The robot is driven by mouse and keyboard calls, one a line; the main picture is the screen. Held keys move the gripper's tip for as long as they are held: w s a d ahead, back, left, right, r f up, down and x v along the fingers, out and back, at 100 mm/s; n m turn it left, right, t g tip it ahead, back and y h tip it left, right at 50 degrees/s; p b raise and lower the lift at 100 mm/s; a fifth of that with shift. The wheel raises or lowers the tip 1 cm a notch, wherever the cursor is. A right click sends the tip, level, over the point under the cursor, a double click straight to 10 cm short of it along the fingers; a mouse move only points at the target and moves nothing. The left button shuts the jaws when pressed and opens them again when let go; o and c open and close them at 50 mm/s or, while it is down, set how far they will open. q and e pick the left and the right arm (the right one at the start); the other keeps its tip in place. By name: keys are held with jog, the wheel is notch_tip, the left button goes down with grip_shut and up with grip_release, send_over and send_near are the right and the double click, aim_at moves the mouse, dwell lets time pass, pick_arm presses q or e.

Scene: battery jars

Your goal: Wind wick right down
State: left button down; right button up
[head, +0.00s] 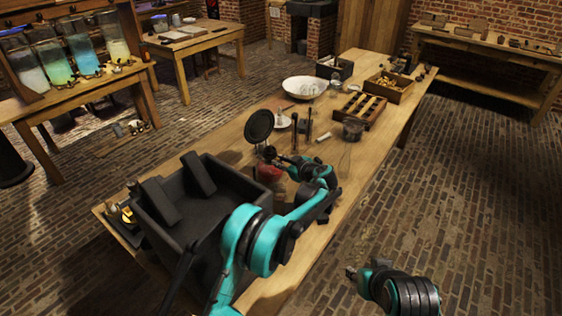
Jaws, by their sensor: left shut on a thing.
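A small red object (268,172), which looks like the lamp's body, stands on the long wooden table near its left edge. A dark round disc (259,126) rises just behind it; I cannot tell whether they are joined. My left gripper (271,154) is at the top of the red object, shut on a small part there that its fingers mostly hide. The wick itself is too small to make out. My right gripper (351,272) is off the table's right side, above the brick floor, apart from everything; its finger opening is unclear.
A large black crate (222,232) fills the table's near left. Behind the lamp are dark upright posts (308,125), a white bowl (304,87), a slotted wooden rack (361,111) and a dark jar (352,130). Glass jars (84,53) stand on a left side table.

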dwell(0.4)
pick_arm(q)
jog(key=c, duration=1.4)
grip_release()
jog(key=v, duration=1.2)
